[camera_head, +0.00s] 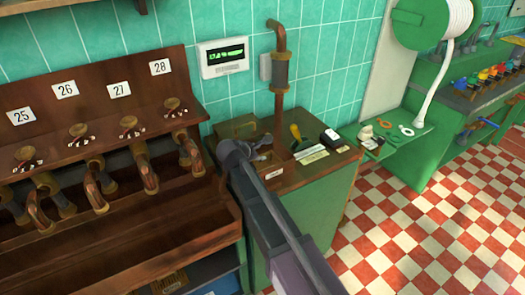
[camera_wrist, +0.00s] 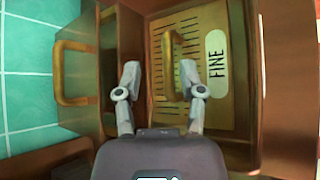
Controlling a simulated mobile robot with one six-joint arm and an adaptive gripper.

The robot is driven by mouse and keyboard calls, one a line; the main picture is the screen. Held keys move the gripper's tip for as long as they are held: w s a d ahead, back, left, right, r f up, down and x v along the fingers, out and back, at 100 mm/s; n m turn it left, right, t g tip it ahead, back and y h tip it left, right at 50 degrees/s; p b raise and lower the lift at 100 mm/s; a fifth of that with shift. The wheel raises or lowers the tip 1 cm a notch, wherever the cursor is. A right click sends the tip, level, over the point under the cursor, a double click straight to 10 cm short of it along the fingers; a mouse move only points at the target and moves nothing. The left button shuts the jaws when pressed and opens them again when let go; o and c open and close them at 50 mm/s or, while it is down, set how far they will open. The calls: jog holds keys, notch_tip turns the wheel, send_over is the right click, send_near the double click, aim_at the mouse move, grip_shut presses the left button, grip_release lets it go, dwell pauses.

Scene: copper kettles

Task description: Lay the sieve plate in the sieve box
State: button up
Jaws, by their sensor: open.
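The sieve plate (camera_wrist: 218,95) is a brass-coloured slotted plate with an upright loop handle (camera_wrist: 172,65) and a white "FINE" label. In the wrist view it lies flat inside the walls of a wooden box (camera_wrist: 252,90), which looks like the sieve box; whether it sits fully down I cannot tell. My gripper (camera_wrist: 164,82) is open, its fingertips apart with the handle between them and nothing clamped. In the head view my gripper (camera_head: 250,150) is over the green cabinet's wooden top, and my arm hides much of the box there.
A brass loop handle (camera_wrist: 75,72) stands left of the box in the wrist view. A wooden rack with taps (camera_head: 100,150) stands left.

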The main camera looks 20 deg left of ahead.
jog(key=p+v, duration=0.5)
jog(key=v, duration=0.4)
jog(key=shift+s+r, duration=0.2)
jog(key=shift+s, duration=0.05)
dwell(0.6)
jog(key=w+d+f+m+g, duration=0.15)
jog(key=d+m, duration=0.25)
jog(key=d, duration=0.5)
jog(key=d+f+m+g+h, duration=0.1)
jog(key=d+f+m+g, duration=0.2)
jog(key=d, duration=0.6)
jog(key=d+f+m+g, duration=0.1)
jog(key=d+m+g, duration=0.1)
jog(key=d+m, duration=0.5)
jog(key=s+d+f+m+g+y, duration=0.1)
jog(key=s+d+m, duration=0.3)
jog(key=d, duration=0.6)
jog(key=s+d+f+m+g+y, duration=0.1)
jog(key=s+d+m, duration=0.4)
jog(key=d, duration=0.6)
jog(key=shift+m+g+y, duration=0.9)
jog(key=shift+m+g, duration=0.05)
jog(key=shift+m, duration=0.15)
